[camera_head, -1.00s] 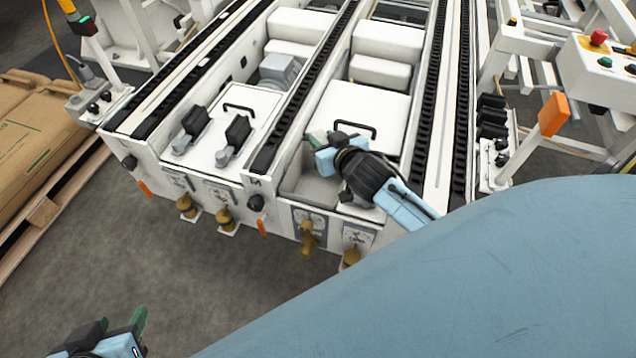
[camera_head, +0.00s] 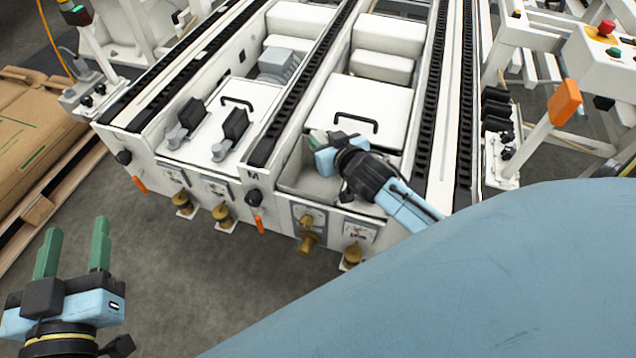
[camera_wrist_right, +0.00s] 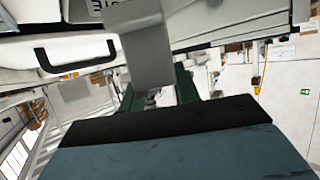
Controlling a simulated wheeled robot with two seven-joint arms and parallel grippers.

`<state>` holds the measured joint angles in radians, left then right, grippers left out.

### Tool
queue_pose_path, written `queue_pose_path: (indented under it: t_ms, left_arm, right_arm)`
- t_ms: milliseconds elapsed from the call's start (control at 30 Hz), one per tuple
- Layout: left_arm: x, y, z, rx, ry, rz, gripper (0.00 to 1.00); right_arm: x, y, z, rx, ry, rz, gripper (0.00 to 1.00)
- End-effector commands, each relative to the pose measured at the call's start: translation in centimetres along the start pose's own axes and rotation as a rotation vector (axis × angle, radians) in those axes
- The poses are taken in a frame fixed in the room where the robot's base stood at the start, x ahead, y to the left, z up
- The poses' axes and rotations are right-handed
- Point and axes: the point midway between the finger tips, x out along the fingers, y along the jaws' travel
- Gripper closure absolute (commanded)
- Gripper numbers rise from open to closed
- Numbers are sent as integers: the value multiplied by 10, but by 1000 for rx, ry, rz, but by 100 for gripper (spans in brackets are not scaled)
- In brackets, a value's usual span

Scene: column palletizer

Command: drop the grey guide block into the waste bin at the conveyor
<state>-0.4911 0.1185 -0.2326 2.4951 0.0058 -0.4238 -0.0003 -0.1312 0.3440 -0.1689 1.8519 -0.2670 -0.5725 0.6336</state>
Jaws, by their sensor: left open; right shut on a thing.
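The grey guide block (camera_wrist_right: 148,45) is between the green fingers of my right gripper (camera_wrist_right: 157,92) in the right wrist view, and the gripper is shut on it. In the head view my right gripper (camera_head: 318,140) is over the front of the conveyor, above an open, light-walled compartment (camera_head: 308,182). The block is hard to make out there. A label ending in "STE" (camera_wrist_right: 97,8) shows at the top of the right wrist view, partly cut off. I cannot tell for sure which opening is the waste bin. My left gripper (camera_head: 74,250) is open and empty at lower left, away from the conveyor.
A white lid with a black handle (camera_head: 355,122) lies just behind the compartment. Two black-and-grey fittings (camera_head: 233,130) stand on the left lid. Dark conveyor rails (camera_head: 300,95) run alongside. Cartons on a pallet (camera_head: 35,130) are at left. An orange-ended post (camera_head: 563,103) stands at right.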

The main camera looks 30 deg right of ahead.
Motion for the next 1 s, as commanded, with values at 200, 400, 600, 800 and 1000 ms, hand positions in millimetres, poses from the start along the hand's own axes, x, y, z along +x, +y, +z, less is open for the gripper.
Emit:
queue_pose_path:
  t_ms: [200,400,600,800,1000]
  left_arm:
    - [0,1,-6,-2,39,3,52]
    - [0,1,-7,-1,39,3,52]
    - [0,1,-6,-1,38,3,52]
    - [0,1,-6,-1,38,3,52]
    - [0,1,-3,0,11,1,52]
  right_arm:
    - [0,0,0,0,2,0,92]
    - [0,0,0,0,2,0,92]
    - [0,0,0,0,1,0,43]
    - [0,0,1,0,1,0,42]
    - [-3,0,1,0,-1,0,42]
